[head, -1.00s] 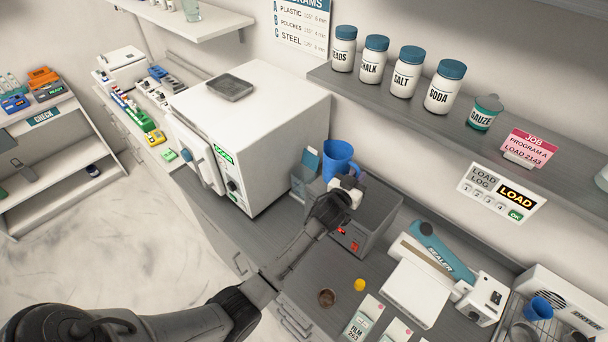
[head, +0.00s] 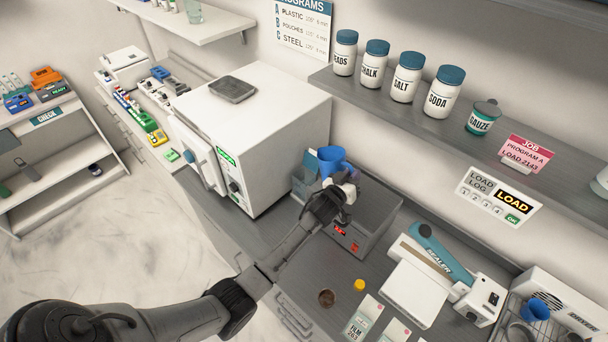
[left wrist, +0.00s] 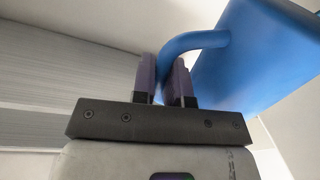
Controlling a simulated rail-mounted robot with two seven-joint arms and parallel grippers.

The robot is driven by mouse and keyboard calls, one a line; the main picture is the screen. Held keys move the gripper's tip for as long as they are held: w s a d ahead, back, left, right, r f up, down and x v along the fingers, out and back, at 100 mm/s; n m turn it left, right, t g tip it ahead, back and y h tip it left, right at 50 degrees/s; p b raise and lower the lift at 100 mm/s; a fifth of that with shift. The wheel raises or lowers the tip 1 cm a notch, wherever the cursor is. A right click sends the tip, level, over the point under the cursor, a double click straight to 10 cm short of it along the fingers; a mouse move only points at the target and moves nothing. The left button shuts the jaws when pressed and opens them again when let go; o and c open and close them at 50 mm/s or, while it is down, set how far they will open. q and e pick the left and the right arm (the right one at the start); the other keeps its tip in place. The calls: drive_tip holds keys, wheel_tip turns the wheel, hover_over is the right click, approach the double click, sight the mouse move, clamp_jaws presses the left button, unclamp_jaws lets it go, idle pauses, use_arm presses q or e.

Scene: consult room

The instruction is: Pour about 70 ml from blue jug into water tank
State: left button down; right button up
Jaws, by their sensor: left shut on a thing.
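The blue jug (head: 333,158) is tilted in the air beside the white autoclave, above the left end of a dark grey box. My left gripper (head: 347,183) is shut on its handle. In the left wrist view, the two pads (left wrist: 165,82) close around the blue handle, and the jug's body (left wrist: 260,55) leans at the upper right. A small translucent blue-grey container (head: 303,180), which looks like the water tank, stands between the autoclave and the grey box, just left of and below the jug. I cannot see its water level or any stream. My right gripper is out of view.
The white autoclave (head: 262,130) stands close on the left. The grey box with red lights (head: 370,215) is under my gripper. The sealer (head: 425,275) is to the right. A shelf with labelled jars (head: 445,90) overhangs behind.

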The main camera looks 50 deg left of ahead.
sight(341, 165)
use_arm(q)
drive_tip(key=shift+a+f+n, duration=0.1)
drive_tip(key=shift+a+n, duration=0.2)
drive_tip(key=shift+a+r+n+p, duration=0.45)
drive_tip(key=shift+a+n+p, duration=0.15)
drive_tip(key=shift+p, duration=0.15)
drive_tip(key=a+n, duration=0.1)
drive_tip(key=a+n+p, duration=0.1)
drive_tip(key=shift+w+a+r+g+h, duration=0.1)
drive_tip(key=shift+a+r+g+h, duration=0.25)
drive_tip(key=shift+g+h, duration=0.05)
drive_tip(key=shift+a+r+n+h+p, duration=0.2)
drive_tip(key=shift+a+n, duration=0.2)
drive_tip(key=shift+n, duration=0.15)
drive_tip(key=shift+a+r+n+h+p, duration=0.1)
drive_tip(key=shift+a+n+p, duration=0.1)
drive_tip(key=shift+a+n, duration=0.25)
drive_tip(key=shift+a+n, duration=0.1)
drive_tip(key=shift+n, duration=0.2)
drive_tip(key=shift+a+r+n, duration=0.1)
drive_tip(key=shift+a+n, duration=0.3)
drive_tip(key=shift+n, duration=0.1)
drive_tip(key=shift+a, duration=0.1)
drive_tip(key=shift+n+h, duration=0.3)
drive_tip(key=shift+a, duration=0.3)
idle(0.4)
